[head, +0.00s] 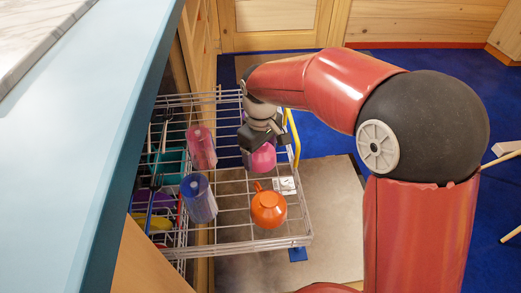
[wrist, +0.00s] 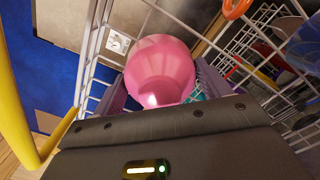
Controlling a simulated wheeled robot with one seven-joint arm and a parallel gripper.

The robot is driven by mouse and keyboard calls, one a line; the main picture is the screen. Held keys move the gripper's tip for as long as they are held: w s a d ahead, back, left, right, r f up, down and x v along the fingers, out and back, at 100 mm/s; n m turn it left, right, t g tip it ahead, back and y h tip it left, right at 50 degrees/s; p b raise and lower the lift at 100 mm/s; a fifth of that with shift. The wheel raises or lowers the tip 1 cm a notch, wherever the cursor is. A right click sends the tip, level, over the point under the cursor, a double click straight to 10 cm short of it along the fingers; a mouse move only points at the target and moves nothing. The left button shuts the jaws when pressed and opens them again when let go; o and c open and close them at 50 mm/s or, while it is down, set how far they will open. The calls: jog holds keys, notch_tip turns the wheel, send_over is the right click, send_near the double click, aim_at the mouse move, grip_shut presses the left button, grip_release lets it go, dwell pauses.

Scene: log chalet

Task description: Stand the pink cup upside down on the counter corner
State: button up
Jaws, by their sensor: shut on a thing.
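The pink cup (head: 263,158) is at the right side of the wire dish rack, just below my gripper (head: 262,138). In the wrist view the pink cup (wrist: 160,68) sits between the two fingers of my gripper (wrist: 160,88), which is shut on it. Its rounded side faces the camera; I cannot tell which way its mouth points, or whether it still touches the rack. The light blue counter (head: 90,150) runs along the left of the head view, above the rack, and its visible surface there is bare.
The pulled-out rack (head: 235,240) holds an orange mug (head: 268,210), a pink tumbler (head: 201,148) and a blue tumbler (head: 198,198). A teal item (head: 170,166) lies further left. A yellow bar (head: 293,132) stands beside my gripper. A marble slab (head: 35,35) lies at top left.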

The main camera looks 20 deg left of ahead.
jog(key=shift+f, duration=0.25)
jog(key=o, duration=1.1)
jog(key=shift+r, duration=0.1)
jog(key=shift+c, duration=0.2)
jog(key=shift+b, duration=0.3)
notch_tip(320, 180, up, 8)
jog(key=shift+d+f+p, duration=0.1)
jog(key=shift+d+p, duration=0.05)
jog(key=shift+p, duration=0.2)
jog(key=shift+s, duration=0.2)
